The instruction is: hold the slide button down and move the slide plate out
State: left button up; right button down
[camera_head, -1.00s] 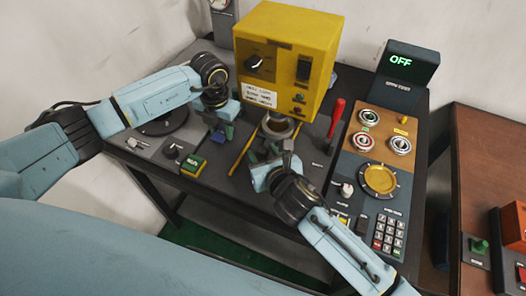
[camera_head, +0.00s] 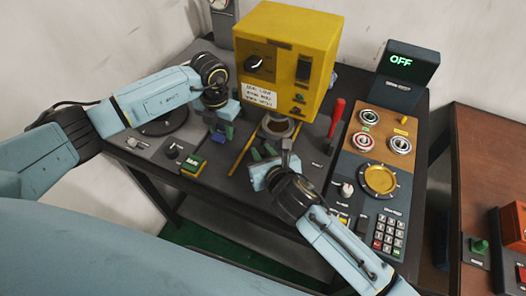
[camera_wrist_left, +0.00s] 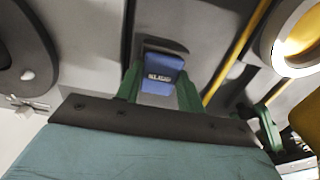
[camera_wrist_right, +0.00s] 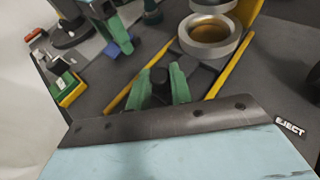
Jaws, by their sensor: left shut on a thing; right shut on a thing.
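The blue slide button (camera_wrist_left: 162,73) sits on the grey console. My left gripper (camera_head: 221,133) has its green fingers on either side of it and is shut on it; how far it is pressed I cannot tell. The dark slide plate (camera_wrist_right: 203,76) lies between two yellow rails (camera_wrist_right: 150,73), with a metal ring (camera_wrist_right: 211,32) at its far part. My right gripper (camera_head: 264,153) is shut on the plate's black knob (camera_wrist_right: 159,76), at its near end. In the head view the hand hides much of the plate.
The yellow machine box (camera_head: 285,55) stands just behind the ring (camera_head: 278,127). A red-handled lever (camera_head: 337,115) is to the right, beside a panel with dials and a keypad (camera_head: 389,233). A green-topped button box (camera_head: 193,165) is left of the rails.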

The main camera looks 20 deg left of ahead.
pick_arm(q)
jog(key=shift+f, duration=0.15)
pick_arm(e)
jog(key=s, duration=0.5)
jog(key=s+a, duration=0.1)
jog(key=s, duration=0.9)
jog(key=shift+s+a, duration=0.1)
jog(key=shift+a, duration=0.05)
jog(key=c, duration=1.3)
grip_release()
jog(key=shift+o, duration=0.2)
jog(key=v, duration=0.7)
jog(key=shift+s+d, duration=0.2)
jog(key=shift+d, duration=0.05)
pick_arm(q)
jog(key=o, duration=1)
